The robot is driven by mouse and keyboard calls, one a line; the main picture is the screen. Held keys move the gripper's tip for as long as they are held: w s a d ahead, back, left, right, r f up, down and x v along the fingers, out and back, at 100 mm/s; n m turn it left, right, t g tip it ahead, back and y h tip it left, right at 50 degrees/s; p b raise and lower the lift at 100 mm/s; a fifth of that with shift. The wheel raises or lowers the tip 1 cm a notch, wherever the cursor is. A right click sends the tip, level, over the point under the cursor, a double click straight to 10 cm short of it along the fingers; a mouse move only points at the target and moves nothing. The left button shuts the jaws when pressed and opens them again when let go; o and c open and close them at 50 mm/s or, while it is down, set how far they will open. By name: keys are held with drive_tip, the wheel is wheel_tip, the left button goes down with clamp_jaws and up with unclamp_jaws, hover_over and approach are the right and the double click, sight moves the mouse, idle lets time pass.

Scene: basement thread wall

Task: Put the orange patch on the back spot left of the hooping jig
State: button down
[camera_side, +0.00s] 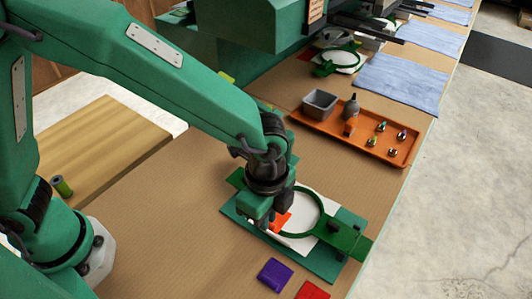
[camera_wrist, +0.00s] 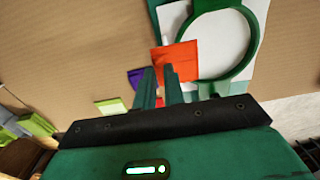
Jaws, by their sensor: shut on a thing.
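The orange patch (camera_side: 282,220) is at my gripper (camera_side: 268,222), over the left part of the hooping jig. In the wrist view the orange patch (camera_wrist: 176,60) stands at the fingertips of my gripper (camera_wrist: 162,76), which is shut on it. The hooping jig is a green board (camera_side: 322,266) with a green hoop (camera_side: 320,222) over white cloth; the hoop (camera_wrist: 246,70) also shows right of the patch in the wrist view. My wrist hides part of the jig. I cannot make out a marked back spot left of the jig.
A purple patch (camera_side: 275,274) and a red patch (camera_side: 312,291) lie on the tan table in front of the jig. An orange tray (camera_side: 398,154) with small items is behind right. A green spool (camera_side: 61,186) stands at left. The table left of the jig looks clear.

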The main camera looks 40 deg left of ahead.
hover_over(236, 260)
drive_tip(key=shift+f, duration=0.2)
drive_tip(key=shift+f, duration=0.2)
drive_tip(key=shift+f, duration=1.55)
drive_tip(key=shift+f, duration=0.7)
drive_tip(key=shift+f, duration=0.35)
drive_tip(key=shift+f, duration=0.7)
